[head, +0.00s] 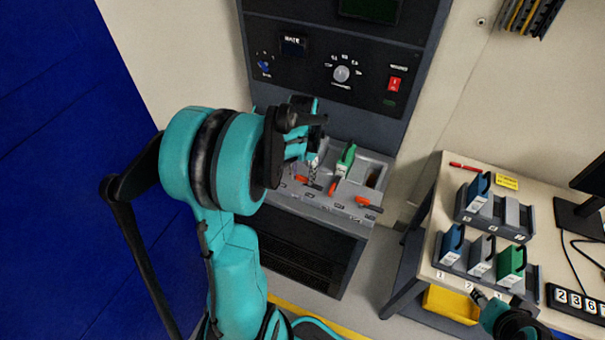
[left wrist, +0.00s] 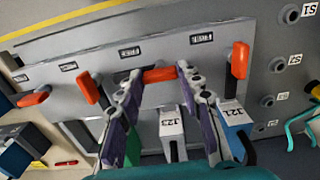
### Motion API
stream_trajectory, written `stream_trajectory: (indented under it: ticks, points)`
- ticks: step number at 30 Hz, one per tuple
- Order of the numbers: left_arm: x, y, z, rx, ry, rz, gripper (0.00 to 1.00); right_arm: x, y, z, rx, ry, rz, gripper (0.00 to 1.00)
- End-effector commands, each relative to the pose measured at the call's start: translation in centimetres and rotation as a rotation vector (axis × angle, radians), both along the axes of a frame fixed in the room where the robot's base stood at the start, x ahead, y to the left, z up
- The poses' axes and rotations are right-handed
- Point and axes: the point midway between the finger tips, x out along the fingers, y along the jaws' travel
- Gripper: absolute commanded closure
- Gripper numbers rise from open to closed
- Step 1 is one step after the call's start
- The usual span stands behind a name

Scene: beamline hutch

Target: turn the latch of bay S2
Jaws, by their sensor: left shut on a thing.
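The orange latch handle (head: 306,181) of the second bay from the left lies crosswise on the grey bay rack (head: 290,196). It also shows in the left wrist view (left wrist: 160,74), second from the right; I take it as bay S2's latch. My left gripper (head: 312,172) is shut on this handle, one finger at each end in the left wrist view (left wrist: 158,76). A grey cartridge (left wrist: 172,124) is in front of this latch in that view. My right gripper (head: 477,295) is at the lower right by the side table, its jaw opening unclear.
Other orange latches stand lengthwise (left wrist: 239,60) (left wrist: 86,88) or crosswise (left wrist: 33,97). A blue cartridge (left wrist: 232,115) and a green cartridge (head: 346,160) flank the grey one. The side table (head: 448,178) holds cartridge trays at the right. A control panel (head: 340,74) rises behind the rack.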

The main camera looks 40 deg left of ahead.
Motion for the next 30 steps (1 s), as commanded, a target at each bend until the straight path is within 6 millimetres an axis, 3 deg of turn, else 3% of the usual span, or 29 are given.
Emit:
stream_trajectory:
  ticks: [9,10,12,23,30]
  points:
    - [0.0,0.0,0.0,0.000,0.000,0.000,0.93,0.0,0.0,0.0,0.000,0.000,0.000,0.60]
    - [0.0,0.0,0.0,0.000,0.000,0.000,0.56,0.0,0.0,0.0,0.000,0.000,0.000,0.60]
    - [0.0,0.0,0.0,0.000,0.000,0.000,0.43,0.0,0.0,0.0,0.000,0.000,0.000,0.60]
    - [0.0,0.0,0.5,0.000,0.000,0.000,0.43,0.0,0.0,0.0,0.000,0.000,0.000,0.60]
    - [0.0,0.0,4.7,0.000,0.000,0.000,0.43,0.0,0.0,0.0,0.000,0.000,0.000,0.60]
